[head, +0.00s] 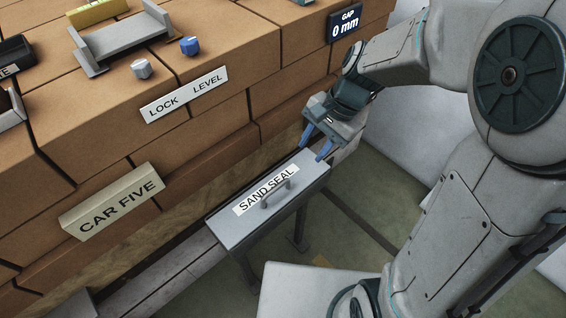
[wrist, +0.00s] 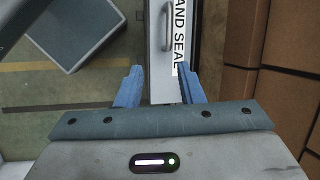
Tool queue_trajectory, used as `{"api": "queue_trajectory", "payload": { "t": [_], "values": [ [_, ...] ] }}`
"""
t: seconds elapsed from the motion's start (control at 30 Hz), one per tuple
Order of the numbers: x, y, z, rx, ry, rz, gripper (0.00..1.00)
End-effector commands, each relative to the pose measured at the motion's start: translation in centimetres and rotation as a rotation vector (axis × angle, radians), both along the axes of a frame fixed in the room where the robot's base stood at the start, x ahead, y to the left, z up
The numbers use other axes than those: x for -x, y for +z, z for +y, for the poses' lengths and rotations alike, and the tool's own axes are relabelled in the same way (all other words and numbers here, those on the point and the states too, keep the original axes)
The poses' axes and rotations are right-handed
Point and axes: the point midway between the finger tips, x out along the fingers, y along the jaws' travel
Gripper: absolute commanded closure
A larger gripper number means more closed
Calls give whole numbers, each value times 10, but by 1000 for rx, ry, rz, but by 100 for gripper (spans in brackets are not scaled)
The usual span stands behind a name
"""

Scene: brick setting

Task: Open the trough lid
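The grey trough lid (head: 236,229), labelled SAND SEAL, lies shut on its trough beside the brick wall in the head view. A raised bar handle (head: 275,194) stands on the lid. My gripper (head: 318,143) is above the far right end of the lid, away from the handle. Its blue fingers are apart with nothing between them. In the wrist view, my gripper (wrist: 156,84) has the lid (wrist: 157,90) showing beyond and between its fingers, with the handle (wrist: 165,35) farther up.
The brick structure (head: 100,120) rises along the left, with a CAR FIVE plate (head: 112,203) and LOCK and LEVEL knobs (head: 142,68) on it. A display (head: 345,22) reads GAP 0 mm. A pale box-like surface (head: 300,290) stands in front of the trough. Green floor lies to the right.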

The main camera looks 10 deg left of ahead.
Motion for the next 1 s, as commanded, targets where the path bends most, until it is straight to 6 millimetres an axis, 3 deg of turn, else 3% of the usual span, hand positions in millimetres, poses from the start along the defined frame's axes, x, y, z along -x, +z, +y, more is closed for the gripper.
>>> {"api": "queue_trajectory", "payload": {
  "t": [0.03,0.37,0.8,1.0],
  "values": [
    [-4,-12,8,-9,-20,29,66],
    [-7,-38,29,-33,-77,91,66],
    [9,-120,63,-31,-76,91,66],
    [13,-142,73,-31,-76,88,66]
  ]
}}
